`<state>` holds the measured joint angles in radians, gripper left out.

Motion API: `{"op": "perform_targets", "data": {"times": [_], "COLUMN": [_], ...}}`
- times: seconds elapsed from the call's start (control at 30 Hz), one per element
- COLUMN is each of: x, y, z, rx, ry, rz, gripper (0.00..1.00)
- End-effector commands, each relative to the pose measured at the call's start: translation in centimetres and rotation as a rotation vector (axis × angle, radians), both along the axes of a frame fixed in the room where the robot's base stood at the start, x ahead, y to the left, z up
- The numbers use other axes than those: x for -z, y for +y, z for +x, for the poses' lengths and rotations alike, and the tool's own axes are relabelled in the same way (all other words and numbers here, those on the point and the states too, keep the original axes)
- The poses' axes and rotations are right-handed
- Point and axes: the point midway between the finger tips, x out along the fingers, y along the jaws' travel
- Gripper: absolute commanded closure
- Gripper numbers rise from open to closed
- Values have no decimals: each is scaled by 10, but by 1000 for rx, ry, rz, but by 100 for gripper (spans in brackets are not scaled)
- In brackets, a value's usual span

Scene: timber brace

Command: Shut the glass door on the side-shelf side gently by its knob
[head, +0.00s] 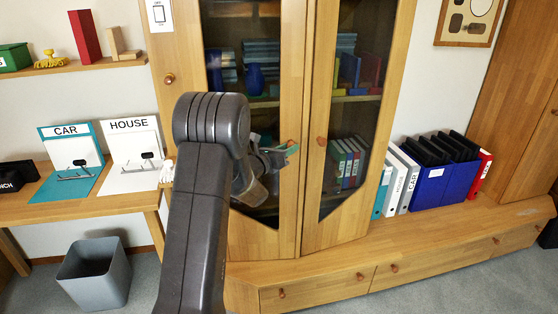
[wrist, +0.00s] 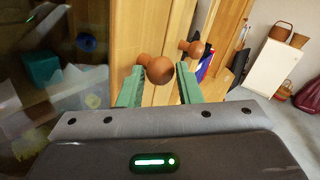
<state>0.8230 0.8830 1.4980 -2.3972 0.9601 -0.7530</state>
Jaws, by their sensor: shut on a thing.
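The tall wooden cabinet has two glass doors side by side. The left glass door (head: 287,195), on the side with the small wall shelf, has a round brown knob (head: 291,143) near its inner edge. My gripper (head: 284,152) reaches it from the left and is shut on that knob. In the wrist view the knob (wrist: 160,70) sits between the tips of the green fingers. The right glass door (head: 318,195) has its own knob (head: 321,141), just beside. The left door stands shut or nearly shut; I cannot tell if a small gap is left. My arm hides part of the left door.
The wall shelf (head: 85,66) at the left holds a green box and a red block. A desk (head: 90,207) with CAR and HOUSE boards stands below it, with a grey bin (head: 95,275). Binders (head: 445,187) stand on the low ledge (head: 430,228) at right.

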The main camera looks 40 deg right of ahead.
Motion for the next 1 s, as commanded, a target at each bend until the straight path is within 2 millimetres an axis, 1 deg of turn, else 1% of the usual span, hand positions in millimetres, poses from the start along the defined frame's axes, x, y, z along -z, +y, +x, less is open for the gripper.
{"op": "perform_targets", "data": {"times": [0.03,0.1,0.27,0.57,0.6,0.7,1.0], "x": [-2,-3,-5,-7,-7,-7,-6], "y": [-12,-15,-18,-18,-18,-18,-18], "z": [-11,-10,-8,-7,-7,-7,-7], "rx": [26,20,13,13,13,12,12], "ry": [-11,-11,-13,-16,-16,-15,-15], "rz": [-5,-4,-7,-8,-8,-7,-6], "gripper": [100,100,100,100,65,48,48]}}
